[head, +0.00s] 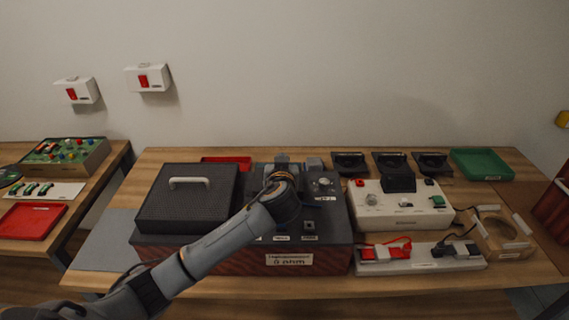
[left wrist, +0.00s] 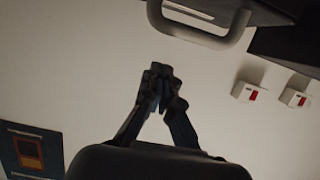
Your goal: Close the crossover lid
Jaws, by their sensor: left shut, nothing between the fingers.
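The crossover box (head: 200,253) stands on the table, with a wooden front and a paper label. Its dark perforated lid (head: 165,208) with a pale handle (head: 190,182) covers the left part; the right part shows a dark panel with a knob and small parts. My left arm reaches across the box front, its wrist over that panel, right of the lid. The left gripper (left wrist: 160,85) is shut and empty in the left wrist view; in the head view my wrist mostly hides it. The handle (left wrist: 205,38) shows at the top of the wrist view, apart from the fingers. My right gripper is not in view.
A white control unit (head: 403,212), a white strip with red and black clips (head: 420,262) and a wooden ring (head: 505,235) stand to the right. A green tray (head: 482,164) is at the back right. A red tray (head: 30,221) lies on the left table.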

